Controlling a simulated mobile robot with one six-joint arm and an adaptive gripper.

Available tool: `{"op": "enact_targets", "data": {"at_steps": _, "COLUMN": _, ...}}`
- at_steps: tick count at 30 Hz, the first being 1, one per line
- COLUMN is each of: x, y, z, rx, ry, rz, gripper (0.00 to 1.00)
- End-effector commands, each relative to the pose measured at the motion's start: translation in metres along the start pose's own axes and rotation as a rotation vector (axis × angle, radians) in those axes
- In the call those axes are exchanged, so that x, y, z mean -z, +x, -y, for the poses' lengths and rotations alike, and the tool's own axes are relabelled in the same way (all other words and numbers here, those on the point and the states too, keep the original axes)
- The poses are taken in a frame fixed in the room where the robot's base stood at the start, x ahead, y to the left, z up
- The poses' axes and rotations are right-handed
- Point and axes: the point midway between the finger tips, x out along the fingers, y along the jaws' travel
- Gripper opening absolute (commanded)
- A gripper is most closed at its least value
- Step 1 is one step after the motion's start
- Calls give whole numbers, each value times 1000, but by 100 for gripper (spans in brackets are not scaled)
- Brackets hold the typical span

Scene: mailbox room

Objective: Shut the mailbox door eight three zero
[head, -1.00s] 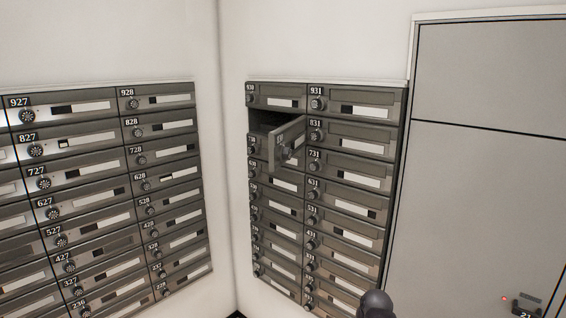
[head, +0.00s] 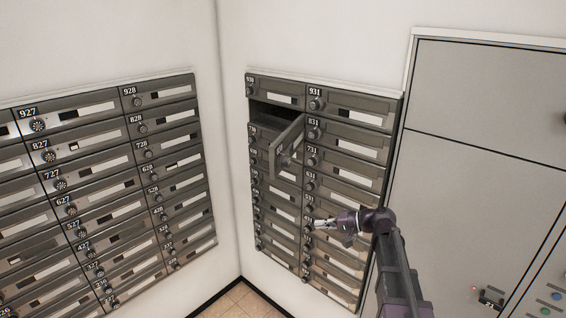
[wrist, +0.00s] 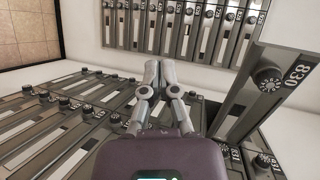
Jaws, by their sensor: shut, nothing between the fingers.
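The mailbox door 830 (head: 287,146) stands open, swung out from its dark compartment (head: 270,114) in the second row of the right-hand mailbox bank. In the wrist view the door (wrist: 266,90) is at the right, with its number and a round dial showing. My gripper (head: 316,225) is below and to the right of the door in the head view, in front of the lower rows. In the wrist view my gripper (wrist: 153,66) is shut and empty, its fingertips together. It is apart from the door.
Another mailbox bank (head: 115,180) covers the left wall, its doors shut. The other doors of the right-hand bank (head: 345,150) look shut. A large grey panel (head: 480,170) stands at the right. Tiled floor (head: 232,302) shows in the corner.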

Motion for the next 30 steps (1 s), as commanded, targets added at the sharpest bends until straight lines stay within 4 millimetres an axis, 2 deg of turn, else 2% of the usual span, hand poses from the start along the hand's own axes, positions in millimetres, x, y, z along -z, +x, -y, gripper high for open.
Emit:
{"op": "enact_targets", "data": {"at_steps": 1, "x": 12, "y": -8, "z": 26, "rx": 47, "ry": 7, "rz": -9, "gripper": 0}}
{"op": "enact_targets", "data": {"at_steps": 3, "x": 23, "y": -15, "z": 48, "rx": 113, "ry": 17, "rz": -20, "gripper": 0}}
{"op": "enact_targets", "data": {"at_steps": 6, "x": 36, "y": -25, "z": 74, "rx": 195, "ry": 29, "rz": -35, "gripper": 0}}
{"op": "enact_targets", "data": {"at_steps": 10, "x": 48, "y": -34, "z": 96, "rx": 269, "ry": 40, "rz": -48, "gripper": 0}}
{"op": "enact_targets", "data": {"at_steps": 15, "x": 53, "y": -40, "z": 107, "rx": 313, "ry": 46, "rz": -55, "gripper": 0}}
{"op": "enact_targets", "data": {"at_steps": 30, "x": 53, "y": -37, "z": 108, "rx": 316, "ry": 46, "rz": -54, "gripper": 0}}
